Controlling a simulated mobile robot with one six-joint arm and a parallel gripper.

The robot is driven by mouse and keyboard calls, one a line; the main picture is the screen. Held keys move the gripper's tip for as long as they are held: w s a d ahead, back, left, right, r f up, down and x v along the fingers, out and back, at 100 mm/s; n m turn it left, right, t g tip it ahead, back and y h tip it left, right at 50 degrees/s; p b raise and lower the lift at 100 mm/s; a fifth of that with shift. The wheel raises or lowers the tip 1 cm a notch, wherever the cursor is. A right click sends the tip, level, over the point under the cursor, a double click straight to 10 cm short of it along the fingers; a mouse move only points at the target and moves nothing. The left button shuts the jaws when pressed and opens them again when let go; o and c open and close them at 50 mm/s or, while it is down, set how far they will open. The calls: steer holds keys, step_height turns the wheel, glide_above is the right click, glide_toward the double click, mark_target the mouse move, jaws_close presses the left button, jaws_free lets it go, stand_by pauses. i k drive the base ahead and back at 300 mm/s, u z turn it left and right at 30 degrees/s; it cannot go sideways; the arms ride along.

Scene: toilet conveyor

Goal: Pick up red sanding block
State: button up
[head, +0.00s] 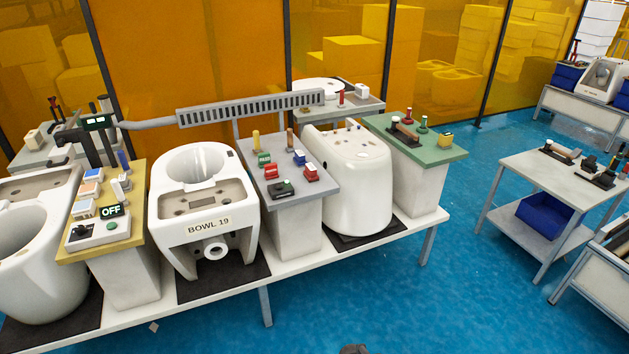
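Two small red blocks rest on the grey pedestal top between the toilet bowl and the white tank. One red block (311,174) is at the right edge with a pale top. I cannot tell for certain which is the sanding block. My gripper does not show clearly; only a small dark shape is at the bottom edge.
The toilet bowl (205,237) marked BOWL 19 and the tank (347,185) flank the pedestal on a white bench (390,244). A long slotted grey bar (250,106) extends behind them. A grey cart (548,173) stands right.

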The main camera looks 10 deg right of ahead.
mark_target(309, 172)
steer(key=z, duration=0.6)
steer(key=k, duration=0.25)
steer(key=u, duration=2.2)
steer(key=i, duration=1.65)
steer(key=z, duration=0.35)
